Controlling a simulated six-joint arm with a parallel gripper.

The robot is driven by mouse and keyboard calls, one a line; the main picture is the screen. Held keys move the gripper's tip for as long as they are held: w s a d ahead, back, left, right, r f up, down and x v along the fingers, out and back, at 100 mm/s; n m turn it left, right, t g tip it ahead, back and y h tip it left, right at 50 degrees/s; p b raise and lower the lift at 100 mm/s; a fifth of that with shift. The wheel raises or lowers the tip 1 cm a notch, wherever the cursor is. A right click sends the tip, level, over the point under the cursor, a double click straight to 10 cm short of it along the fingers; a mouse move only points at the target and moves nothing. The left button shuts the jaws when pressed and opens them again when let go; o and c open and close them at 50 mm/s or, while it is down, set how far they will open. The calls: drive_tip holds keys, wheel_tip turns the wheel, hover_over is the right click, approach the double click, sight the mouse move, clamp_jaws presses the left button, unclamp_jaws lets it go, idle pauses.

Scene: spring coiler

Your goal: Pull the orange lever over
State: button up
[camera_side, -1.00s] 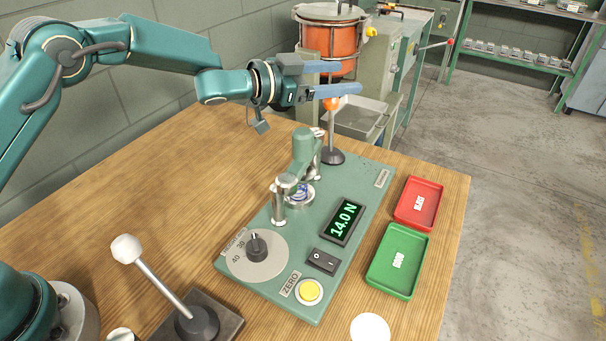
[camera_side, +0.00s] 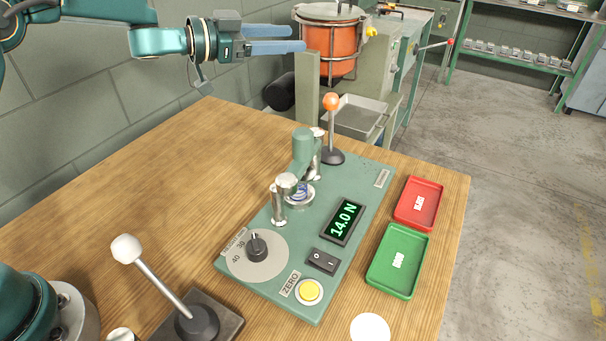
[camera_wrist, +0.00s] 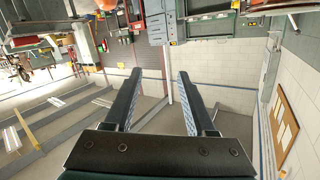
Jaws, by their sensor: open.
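The orange lever is a thin metal rod with an orange ball knob (camera_side: 331,102) and a dark round base, standing nearly upright at the far end of the green tester plate (camera_side: 262,216). My gripper (camera_side: 304,39) is open and empty, up and to the left of the knob in the side view, with its two blue-grey fingers pointing right. It is apart from the lever. The wrist view shows both fingers spread (camera_wrist: 157,78) with nothing between them. The lever cannot be made out in the wrist view.
A green post with a small spring stands on the plate beside a display (camera_side: 343,219) reading 14.0 N. Red (camera_side: 436,184) and green (camera_side: 422,233) trays lie to the right. A white-knobbed lever (camera_side: 126,249) stands front left. The wooden table (camera_side: 130,190) is clear left of the plate.

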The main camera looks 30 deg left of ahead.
sight(330, 120)
drive_tip(key=shift+d+n, duration=0.1)
drive_tip(key=shift+n, duration=0.2)
drive_tip(key=c, duration=0.5)
drive_tip(key=n, duration=0.1)
drive_tip(key=s+d+f+n+h, duration=0.1)
drive_tip(key=s+f+n+g, duration=0.1)
drive_tip(key=shift+s+d+n+h, duration=0.25)
drive_tip(key=shift+n+h, duration=0.15)
clamp_jaws()
drive_tip(key=s+a+f+n+t, duration=0.1)
drive_tip(key=s+a+f+n, duration=0.55)
drive_tip(key=n, duration=0.85)
drive_tip(key=s+d+f+x, duration=0.1)
drive_tip(key=d+x, duration=0.1)
drive_tip(key=x, duration=1)
drive_tip(key=shift+m+y, duration=0.3)
drive_tip(key=shift+y, duration=0.1)
drive_tip(key=shift+d, duration=0.2)
